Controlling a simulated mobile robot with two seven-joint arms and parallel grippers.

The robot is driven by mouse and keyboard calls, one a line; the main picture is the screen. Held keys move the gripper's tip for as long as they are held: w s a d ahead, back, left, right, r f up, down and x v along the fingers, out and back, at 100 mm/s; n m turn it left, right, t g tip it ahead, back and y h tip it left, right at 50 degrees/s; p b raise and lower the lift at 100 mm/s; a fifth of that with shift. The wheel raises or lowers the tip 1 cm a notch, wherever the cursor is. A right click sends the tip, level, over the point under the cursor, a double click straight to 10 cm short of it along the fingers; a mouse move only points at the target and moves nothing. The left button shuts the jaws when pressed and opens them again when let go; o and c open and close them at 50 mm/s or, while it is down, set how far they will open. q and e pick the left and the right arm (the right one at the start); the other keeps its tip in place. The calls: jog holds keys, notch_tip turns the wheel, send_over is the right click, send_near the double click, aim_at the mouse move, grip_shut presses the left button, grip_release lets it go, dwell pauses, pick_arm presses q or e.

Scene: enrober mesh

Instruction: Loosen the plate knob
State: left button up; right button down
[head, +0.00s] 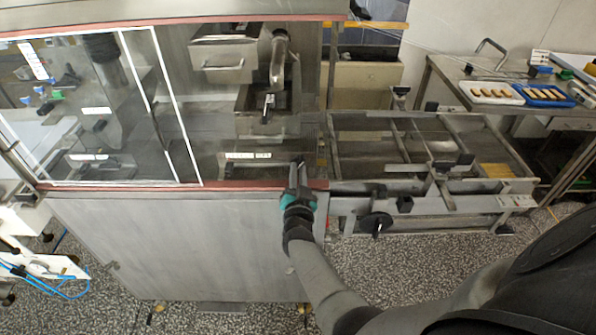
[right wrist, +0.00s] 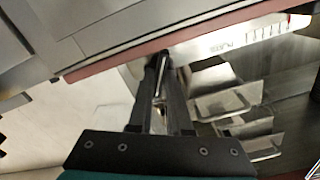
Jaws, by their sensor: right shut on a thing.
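My right gripper (head: 297,166) reaches up from below to the right end of the enrober's front sill. In the right wrist view, my right gripper's (right wrist: 159,62) dark fingers are closed together at the tips, with a shiny metal piece (right wrist: 160,88) showing between them. I take this for the plate knob; its shape is mostly hidden by the fingers. A white label strip (right wrist: 238,38) with dark lettering, only partly readable, lies just beyond the fingertips. In the head view a similar label (head: 248,156) sits left of the gripper. My left gripper is in neither view.
The glass guard (head: 112,105) covers the cabinet's left side; its right part is open. A red-brown edge (head: 110,187) runs along the front. A wire-mesh conveyor frame (head: 415,117) with a black handwheel (head: 376,224) stands right. A table holds a white tray (head: 492,99) and blue tray (head: 541,102).

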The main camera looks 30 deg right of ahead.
jog(key=shift+n+p, duration=0.7)
jog(key=shift+n, duration=1.9)
jog(key=c, duration=0.9)
grip_release()
jog(key=shift+s, duration=0.1)
